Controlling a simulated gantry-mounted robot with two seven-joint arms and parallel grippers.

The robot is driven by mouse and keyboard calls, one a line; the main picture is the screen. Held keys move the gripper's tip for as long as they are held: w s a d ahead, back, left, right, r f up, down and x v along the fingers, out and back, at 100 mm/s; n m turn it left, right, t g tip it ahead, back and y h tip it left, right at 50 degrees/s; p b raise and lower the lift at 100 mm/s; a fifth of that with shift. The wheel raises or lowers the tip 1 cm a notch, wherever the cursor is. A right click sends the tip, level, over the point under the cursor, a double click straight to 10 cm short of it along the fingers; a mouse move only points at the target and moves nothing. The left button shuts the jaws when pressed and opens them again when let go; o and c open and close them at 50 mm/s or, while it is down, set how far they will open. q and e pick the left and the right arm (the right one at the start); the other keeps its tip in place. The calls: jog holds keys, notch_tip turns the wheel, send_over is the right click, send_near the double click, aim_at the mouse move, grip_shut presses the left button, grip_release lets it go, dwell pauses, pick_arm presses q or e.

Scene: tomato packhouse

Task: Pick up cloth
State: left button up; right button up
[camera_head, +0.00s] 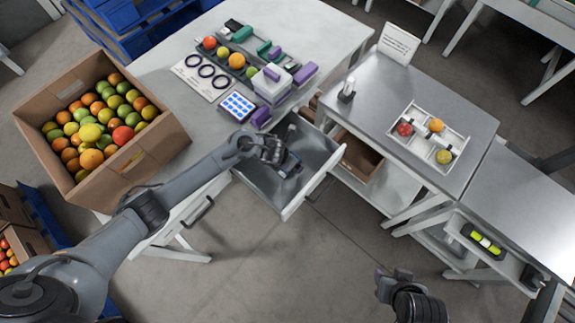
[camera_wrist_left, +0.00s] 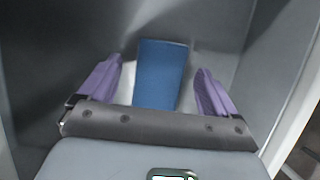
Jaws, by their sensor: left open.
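A blue folded cloth (camera_wrist_left: 160,75) lies in an open grey metal drawer (camera_head: 311,151). In the left wrist view it sits between the two purple fingers of my left gripper (camera_wrist_left: 158,91), with a gap on both sides. In the head view my left gripper (camera_head: 284,164) is down inside the drawer and hides most of the cloth. It is open and not closed on anything. My right gripper (camera_head: 394,273) hangs over the bare floor, away from the drawer; it is too small to tell whether it is open.
Drawer walls stand close around my left gripper. Above the drawer, the table holds a white box (camera_head: 271,84), a blue-dotted tray (camera_head: 237,106) and several small items. A cardboard box (camera_head: 166,147) of tomatoes stands left. A steel table (camera_head: 375,90) with a divided tray (camera_head: 417,115) stands right.

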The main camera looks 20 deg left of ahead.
pick_arm(q)
jog(key=shift+w+f, duration=0.25)
jog(key=shift+f, duration=0.2)
jog(key=c, duration=1.1)
